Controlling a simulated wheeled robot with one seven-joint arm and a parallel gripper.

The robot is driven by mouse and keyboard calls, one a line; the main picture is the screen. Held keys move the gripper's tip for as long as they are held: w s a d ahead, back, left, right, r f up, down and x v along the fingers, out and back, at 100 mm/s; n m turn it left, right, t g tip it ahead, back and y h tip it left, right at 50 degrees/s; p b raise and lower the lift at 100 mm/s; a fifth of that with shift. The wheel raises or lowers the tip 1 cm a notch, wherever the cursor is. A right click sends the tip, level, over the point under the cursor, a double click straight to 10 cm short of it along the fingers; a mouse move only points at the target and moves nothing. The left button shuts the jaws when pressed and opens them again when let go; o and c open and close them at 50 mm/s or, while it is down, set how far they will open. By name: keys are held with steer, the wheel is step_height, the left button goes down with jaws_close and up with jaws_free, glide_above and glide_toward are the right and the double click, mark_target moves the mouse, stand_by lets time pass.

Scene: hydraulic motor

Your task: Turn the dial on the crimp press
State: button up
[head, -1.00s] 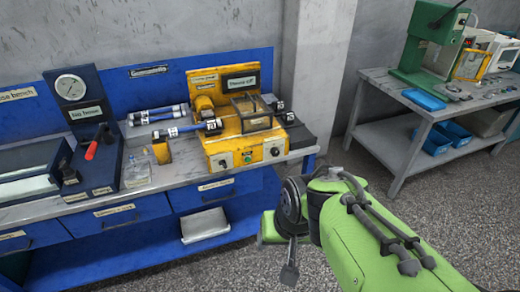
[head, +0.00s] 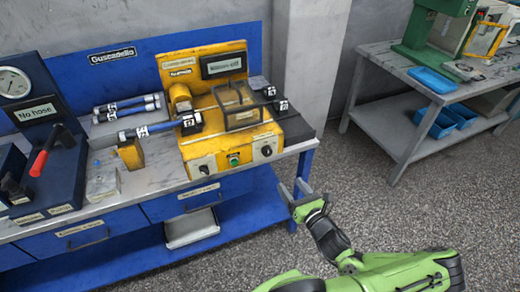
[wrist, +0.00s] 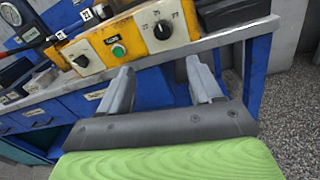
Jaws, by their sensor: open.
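The yellow crimp press (head: 232,145) stands on the workbench with a dark display and a clear-topped guard. Its front panel has a left dial (head: 205,168), a green button (head: 234,159) and a right dial (head: 266,151) with markings around it. In the wrist view the right dial (wrist: 163,29) is close, above and beyond the fingertips, with the green button (wrist: 118,51) to its left. My gripper (head: 294,190) is open and empty, in front of and below the right end of the press, touching nothing. It also shows in the wrist view (wrist: 160,78).
The bench's front edge (head: 215,181) runs just below the press. Blue-banded hoses (head: 150,132) lie left of it, and a test stand with a red lever (head: 45,150) is further left. A second table (head: 395,105) stands at right. The floor between is clear.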

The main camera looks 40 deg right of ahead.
mark_target(268, 154)
steer(key=shift+m, duration=0.3)
steer(key=x, duration=0.5)
steer(key=b+x, duration=0.1)
steer(key=x, duration=0.9)
steer(key=shift+w+d+r, duration=0.15)
steer(key=shift+d, duration=0.15)
steer(key=c, duration=1)
steer(key=shift+c, duration=0.2)
steer(key=shift+n, duration=0.4)
steer(key=shift+a+n, duration=0.1)
steer(key=shift+n, duration=0.9)
steer(key=n+p, duration=0.1)
steer(key=n, duration=0.7)
steer(key=shift+a+n+g+h, duration=0.1)
steer(key=shift+n+g+h, duration=0.2)
steer(key=shift+n+h, duration=0.1)
